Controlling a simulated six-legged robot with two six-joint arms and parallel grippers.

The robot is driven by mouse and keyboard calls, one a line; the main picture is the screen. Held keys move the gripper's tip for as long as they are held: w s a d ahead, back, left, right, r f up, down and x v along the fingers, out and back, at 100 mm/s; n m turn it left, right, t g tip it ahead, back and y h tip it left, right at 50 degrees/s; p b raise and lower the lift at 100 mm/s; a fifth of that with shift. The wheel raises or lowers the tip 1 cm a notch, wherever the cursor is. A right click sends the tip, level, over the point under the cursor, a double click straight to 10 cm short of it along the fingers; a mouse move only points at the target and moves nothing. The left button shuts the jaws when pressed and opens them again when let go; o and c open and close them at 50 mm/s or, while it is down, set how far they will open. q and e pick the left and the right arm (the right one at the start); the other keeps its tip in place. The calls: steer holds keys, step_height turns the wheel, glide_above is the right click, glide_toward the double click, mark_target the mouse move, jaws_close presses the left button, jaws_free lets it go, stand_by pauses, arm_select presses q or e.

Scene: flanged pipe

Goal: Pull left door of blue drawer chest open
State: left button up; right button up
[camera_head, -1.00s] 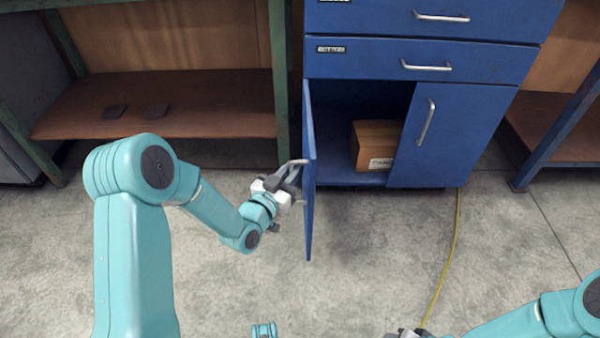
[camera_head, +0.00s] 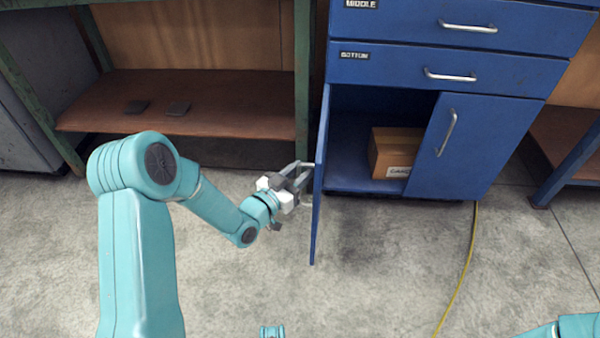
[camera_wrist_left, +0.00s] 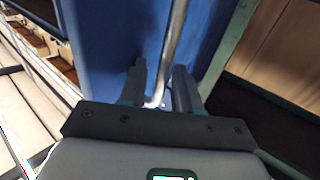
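The blue drawer chest (camera_head: 385,72) stands at the upper right. Its left door (camera_head: 320,185) stands open, swung out roughly square to the front, seen nearly edge-on. My left gripper (camera_head: 302,182) is at the door's outer face, at its metal handle (camera_head: 308,200). In the left wrist view the handle (camera_wrist_left: 175,40) runs between the two dark fingers of my left gripper (camera_wrist_left: 160,88). The fingers are apart, with visible space around the bar. The right door (camera_head: 455,148) is closed. My right gripper is out of view.
A cardboard box (camera_head: 395,152) sits inside the open compartment. A green-framed bench with a brown shelf (camera_head: 225,98) stands left of the chest. A yellow cable (camera_head: 465,270) lies on the floor at right.

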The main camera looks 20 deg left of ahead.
arm_select(q)
steer(key=p+v, duration=0.3)
steer(key=v, duration=1.3)
steer(key=shift+s+p, duration=0.2)
steer(key=shift+p, duration=0.1)
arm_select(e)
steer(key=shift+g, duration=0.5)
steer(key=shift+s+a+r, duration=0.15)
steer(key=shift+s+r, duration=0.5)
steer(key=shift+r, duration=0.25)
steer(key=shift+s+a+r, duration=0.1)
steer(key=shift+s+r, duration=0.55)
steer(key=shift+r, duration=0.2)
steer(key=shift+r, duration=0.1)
